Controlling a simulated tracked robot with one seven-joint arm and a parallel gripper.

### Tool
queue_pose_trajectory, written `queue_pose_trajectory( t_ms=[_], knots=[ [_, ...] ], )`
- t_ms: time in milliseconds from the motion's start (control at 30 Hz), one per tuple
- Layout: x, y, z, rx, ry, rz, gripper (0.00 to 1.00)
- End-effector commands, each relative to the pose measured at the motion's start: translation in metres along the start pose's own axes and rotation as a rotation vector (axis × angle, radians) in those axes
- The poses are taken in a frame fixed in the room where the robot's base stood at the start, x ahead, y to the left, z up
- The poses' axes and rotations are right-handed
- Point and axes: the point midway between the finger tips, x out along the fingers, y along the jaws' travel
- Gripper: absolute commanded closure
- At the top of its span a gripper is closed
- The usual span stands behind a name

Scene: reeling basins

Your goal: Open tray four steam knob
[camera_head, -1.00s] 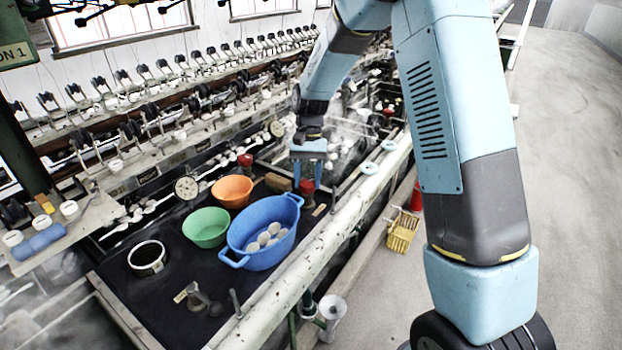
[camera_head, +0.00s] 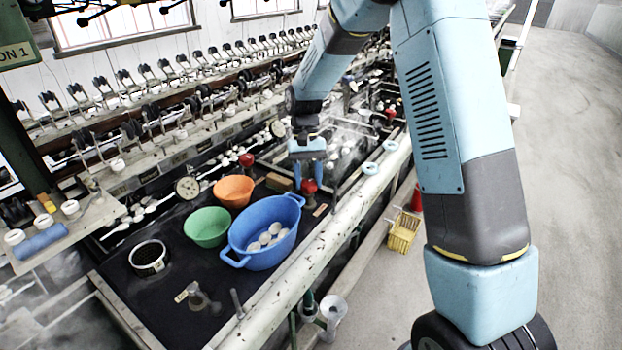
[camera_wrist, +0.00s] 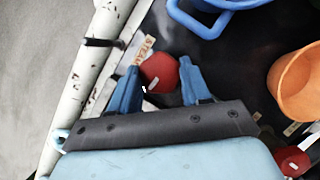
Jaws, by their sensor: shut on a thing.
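A red knob (camera_head: 309,186) stands on the dark bench top just behind the blue tub, near the pale front rail. My gripper (camera_head: 308,178) points down over it. In the wrist view the blue fingers of my gripper (camera_wrist: 160,82) stand on both sides of the red knob (camera_wrist: 159,71) and are shut on it. A small pale label (camera_wrist: 144,48) lies beside the knob; its text is too small to read. A second red knob (camera_head: 246,160) stands farther left, and it shows at lower right in the wrist view (camera_wrist: 292,161).
The blue tub (camera_head: 236,240) with several pale cocoons stands close in front of the gripped knob. A green bowl (camera_head: 207,227) and an orange bowl (camera_head: 233,191) are left of it. The pale rail (camera_head: 345,205) runs along the bench front. Steam drifts behind my gripper.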

Motion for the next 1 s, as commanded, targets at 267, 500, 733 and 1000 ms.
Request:
queue_pose_trajectory(
  t_ms=[267, 500, 733, 1000],
  knots=[
    [0.001, -0.001, 0.001, 0.000, -0.003, 0.000, 0.28],
    [0.000, 0.000, 0.000, 0.001, -0.002, 0.000, 0.27],
    [-0.019, 0.000, -0.001, 0.001, 0.002, -0.001, 0.27],
    [-0.071, 0.000, -0.001, 0.000, 0.002, -0.001, 0.27]
  ],
)
